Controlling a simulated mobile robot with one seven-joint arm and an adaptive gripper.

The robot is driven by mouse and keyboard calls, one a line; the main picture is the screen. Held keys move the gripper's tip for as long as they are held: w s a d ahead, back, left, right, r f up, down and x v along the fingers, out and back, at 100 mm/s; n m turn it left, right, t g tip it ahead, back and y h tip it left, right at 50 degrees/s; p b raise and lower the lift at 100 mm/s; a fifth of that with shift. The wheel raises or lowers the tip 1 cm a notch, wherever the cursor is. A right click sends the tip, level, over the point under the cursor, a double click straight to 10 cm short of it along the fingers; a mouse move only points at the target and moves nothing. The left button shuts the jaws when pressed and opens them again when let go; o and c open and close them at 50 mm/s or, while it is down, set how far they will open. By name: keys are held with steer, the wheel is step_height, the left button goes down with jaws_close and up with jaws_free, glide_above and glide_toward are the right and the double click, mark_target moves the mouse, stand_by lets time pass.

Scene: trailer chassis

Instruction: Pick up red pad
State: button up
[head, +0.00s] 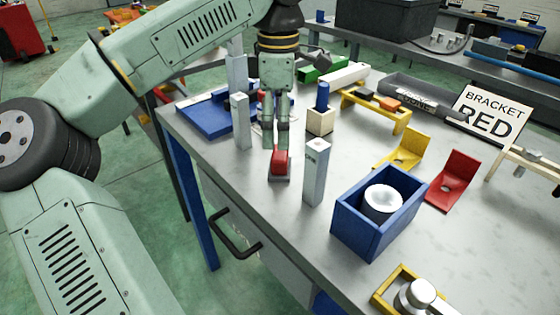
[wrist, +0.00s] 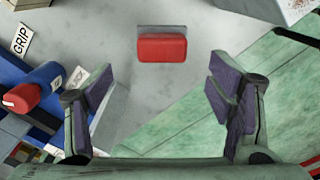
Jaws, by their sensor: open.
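The red pad (head: 281,161) is a small red block on a grey base, standing near the front edge of the grey workbench. In the wrist view the red pad (wrist: 162,48) lies ahead of the fingers, in the upper middle, with a grey backing behind it. My gripper (head: 275,138) hangs pointing down just above and behind the pad in the head view. In the wrist view my gripper (wrist: 160,95) is open, with its two dark-padded fingers wide apart and nothing between them. The gap between fingers and pad cannot be judged exactly.
Grey upright posts (head: 316,172) and (head: 240,121) stand close on either side of the pad. A blue box (head: 350,222) with a white cylinder is to the right. A red bracket (head: 455,180) and a yellow bracket (head: 403,152) lie farther right. A blue fixture (head: 205,118) is left.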

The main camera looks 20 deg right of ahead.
mark_target(280, 152)
steer(key=f, duration=0.3)
steer(key=f+p, duration=0.1)
steer(key=f, duration=0.3)
steer(key=shift+s+d+f, duration=0.1)
steer(key=shift+s+f, duration=0.05)
steer(key=shift+s, duration=0.05)
steer(key=shift+c, duration=0.4)
steer(key=c, duration=1.4)
